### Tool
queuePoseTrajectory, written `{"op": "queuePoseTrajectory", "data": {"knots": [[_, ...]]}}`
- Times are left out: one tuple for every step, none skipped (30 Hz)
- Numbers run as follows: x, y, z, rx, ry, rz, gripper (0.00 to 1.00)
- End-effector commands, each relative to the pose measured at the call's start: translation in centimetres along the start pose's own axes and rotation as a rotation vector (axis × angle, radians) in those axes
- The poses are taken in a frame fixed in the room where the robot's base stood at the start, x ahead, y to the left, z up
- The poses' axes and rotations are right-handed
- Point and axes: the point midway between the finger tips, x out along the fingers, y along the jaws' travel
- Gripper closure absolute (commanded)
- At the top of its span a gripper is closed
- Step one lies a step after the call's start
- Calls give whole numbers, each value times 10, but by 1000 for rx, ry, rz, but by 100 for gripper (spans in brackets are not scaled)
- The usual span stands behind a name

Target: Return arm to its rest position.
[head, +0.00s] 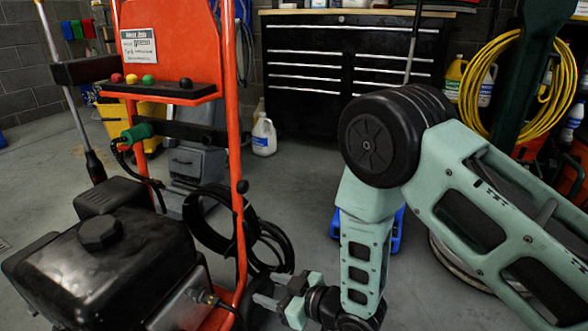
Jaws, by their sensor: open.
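My gripper (279,299) is at the bottom middle of the head view, at the end of my pale green arm. Its fingers stand apart with nothing seen between them. The arm comes in from the right, bends at a large black joint near the centre right, and hangs down to the gripper. The fingers point left, close to the lower part of an orange-framed machine (229,120). I cannot tell whether they touch it.
The machine's black engine (110,262) fills the lower left. Black hose (207,222) lies coiled behind the gripper. A black tool chest (300,62) and a white jug (264,136) stand at the back. A yellow hose (503,72) hangs at right. Grey floor is open in the middle.

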Motion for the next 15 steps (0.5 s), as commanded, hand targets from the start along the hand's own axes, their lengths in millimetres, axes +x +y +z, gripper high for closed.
{"op": "queuePoseTrajectory", "data": {"knots": [[-5, 7, -27, 10, -51, 27, 51], [-9, 9, -36, 17, -89, 40, 51], [-14, 12, -47, 29, -140, 57, 51], [-20, 14, -55, 38, -179, 69, 51], [-26, 15, -64, 49, -216, 80, 51], [-35, 16, -74, 62, -268, 93, 51], [-42, 16, -82, 73, -305, 102, 51], [-51, 16, -89, 85, -344, 112, 51], [-63, 14, -99, 101, -395, 121, 51], [-73, 13, -106, 113, -434, 128, 51], [-84, 11, -112, 125, -473, 135, 51], [-99, 8, -121, 142, -524, 142, 51], [-111, 5, -127, 155, -564, 148, 51], [-124, 2, -133, 166, -602, 151, 51], [-141, -3, -140, 183, -655, 158, 51]]}}
